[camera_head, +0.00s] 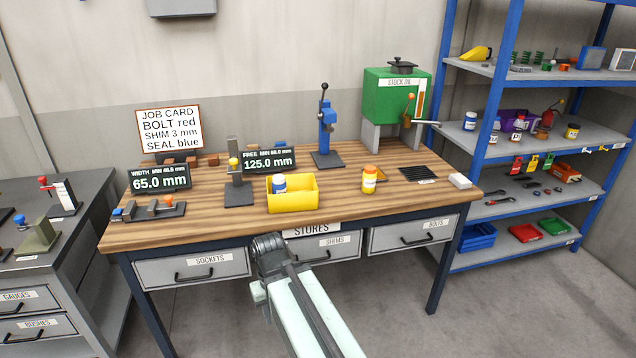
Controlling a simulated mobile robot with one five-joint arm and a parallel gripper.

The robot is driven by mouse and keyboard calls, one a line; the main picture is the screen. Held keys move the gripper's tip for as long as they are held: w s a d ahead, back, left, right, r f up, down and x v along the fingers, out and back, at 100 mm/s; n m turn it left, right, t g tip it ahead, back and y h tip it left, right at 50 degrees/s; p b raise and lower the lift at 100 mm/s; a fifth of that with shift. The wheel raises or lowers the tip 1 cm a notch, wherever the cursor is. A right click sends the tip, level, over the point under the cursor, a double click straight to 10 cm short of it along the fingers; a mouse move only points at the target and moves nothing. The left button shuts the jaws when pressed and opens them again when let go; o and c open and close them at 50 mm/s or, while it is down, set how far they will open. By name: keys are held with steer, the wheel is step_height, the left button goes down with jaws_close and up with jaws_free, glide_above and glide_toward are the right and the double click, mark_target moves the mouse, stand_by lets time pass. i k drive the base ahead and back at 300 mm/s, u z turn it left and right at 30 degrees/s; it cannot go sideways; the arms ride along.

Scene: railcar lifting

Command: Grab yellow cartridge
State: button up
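A small upright yellow container with an orange cap and a pale label band (369,178) stands on the workbench, right of the yellow bin. It is the thing that looks most like the yellow cartridge, though I cannot be sure.
The wooden workbench (225,223) also bears a blue press (326,130), a green stock oil tank (390,95), two digital displays and a gauge stand (238,190). A blue shelf rack (477,110) stands right. The bench front around the yellow container is mostly clear.

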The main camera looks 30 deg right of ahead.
mark_target(368, 181)
steer(key=u, duration=0.3)
steer(key=i, duration=1)
steer(key=z, duration=0.05)
